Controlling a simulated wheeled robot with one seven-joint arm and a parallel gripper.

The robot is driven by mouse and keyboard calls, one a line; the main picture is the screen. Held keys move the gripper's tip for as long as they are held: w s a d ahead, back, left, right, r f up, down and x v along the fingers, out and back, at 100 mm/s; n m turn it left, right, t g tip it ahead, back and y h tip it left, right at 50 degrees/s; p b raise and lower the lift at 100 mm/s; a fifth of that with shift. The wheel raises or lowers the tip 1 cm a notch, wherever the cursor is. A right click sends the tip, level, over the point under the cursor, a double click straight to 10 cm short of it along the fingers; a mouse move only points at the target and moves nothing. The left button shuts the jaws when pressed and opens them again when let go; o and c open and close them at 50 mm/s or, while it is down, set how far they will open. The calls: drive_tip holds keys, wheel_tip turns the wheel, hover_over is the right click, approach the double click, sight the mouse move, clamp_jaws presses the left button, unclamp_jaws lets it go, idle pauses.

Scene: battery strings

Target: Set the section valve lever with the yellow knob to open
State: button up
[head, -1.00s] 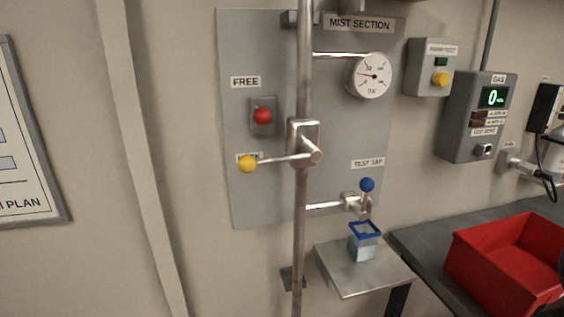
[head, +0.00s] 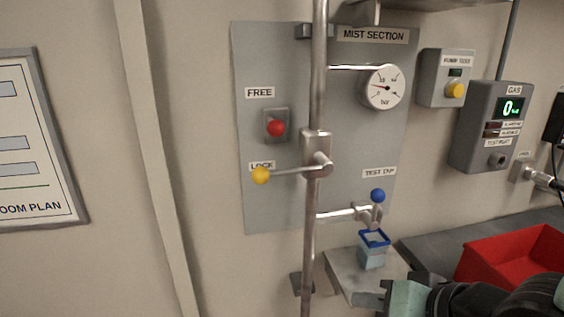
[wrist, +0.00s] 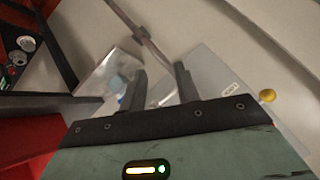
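The section valve lever (head: 290,171) sticks out to the left, nearly level, from the valve body on the vertical pipe (head: 310,220). Its yellow knob (head: 261,175) is at its left end, just below the LOCK label (head: 262,166); the FREE label (head: 259,92) is higher up. The yellow knob also shows at the right of the wrist view (wrist: 267,96). My gripper (wrist: 158,76) is open, with nothing between its two dark fingers. In the head view its green body is at the bottom right, below and right of the lever and well apart from it.
A red button (head: 276,128) sits above the lever. A blue-knobbed test tap (head: 377,196) is over a blue-rimmed cup (head: 373,255) on a metal shelf (head: 344,283). A red bin (head: 515,253) is at the right.

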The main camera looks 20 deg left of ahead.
drive_tip(key=w+a+r+m+t+y+p, duration=0.1)
drive_tip(key=w+a+r+m+t+y, duration=0.1)
drive_tip(key=a+r+m+y, duration=0.25)
drive_tip(key=m+t+y+p, duration=0.1)
drive_tip(key=m+t+y, duration=0.2)
drive_tip(key=m+y, duration=0.1)
approach(290, 172)
drive_tip(key=shift+n, duration=0.25)
drive_tip(key=p+x, duration=0.6)
drive_tip(key=x, duration=0.4)
drive_tip(key=shift+w+a, duration=0.15)
drive_tip(key=shift+a, duration=0.2)
drive_tip(key=shift+p+x, duration=0.35)
drive_tip(key=shift+x, duration=0.45)
drive_tip(key=shift+f, duration=0.1)
clamp_jaws()
